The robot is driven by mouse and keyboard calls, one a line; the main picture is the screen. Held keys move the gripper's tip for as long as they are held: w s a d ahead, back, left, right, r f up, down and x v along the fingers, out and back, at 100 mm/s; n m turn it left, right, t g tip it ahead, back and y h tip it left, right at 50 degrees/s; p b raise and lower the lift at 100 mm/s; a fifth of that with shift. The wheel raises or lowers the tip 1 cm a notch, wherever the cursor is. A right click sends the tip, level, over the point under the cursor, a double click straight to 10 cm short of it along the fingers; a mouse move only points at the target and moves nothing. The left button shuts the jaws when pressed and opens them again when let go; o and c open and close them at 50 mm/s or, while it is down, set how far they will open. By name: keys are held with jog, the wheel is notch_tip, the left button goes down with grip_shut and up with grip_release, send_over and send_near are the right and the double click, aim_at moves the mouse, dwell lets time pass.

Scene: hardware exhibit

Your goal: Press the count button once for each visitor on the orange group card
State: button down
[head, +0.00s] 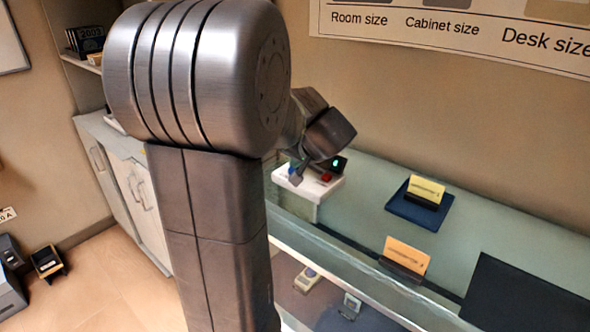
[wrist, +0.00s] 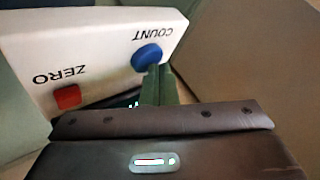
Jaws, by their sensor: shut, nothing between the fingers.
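The white counter box (head: 325,192) stands on the glass case, with a blue button (head: 292,171), a red button (head: 326,177) and a small display (head: 337,164) with a green mark too small to read. In the wrist view, the blue COUNT button (wrist: 147,58) and red ZERO button (wrist: 67,96) are labelled. My gripper (head: 297,180) is shut and empty, its tip close by the blue button; the wrist view shows its fingers (wrist: 157,84) pointing toward COUNT. I cannot tell if they touch. The orange card (head: 408,256) stands in a dark holder; its print is unreadable.
A yellow card (head: 427,189) stands on a blue mat (head: 414,211) at the back. A dark panel (head: 525,295) lies at the right. A wall poster (head: 455,35) hangs above. Small devices (head: 307,279) show through the glass below.

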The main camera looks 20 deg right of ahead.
jog(key=shift+f, duration=0.1)
dwell(0.4)
jog(key=shift+r+p, duration=0.4)
jog(key=shift+r, duration=0.45)
jog(key=shift+r+p, duration=1.6)
jog(key=shift+r, duration=0.9)
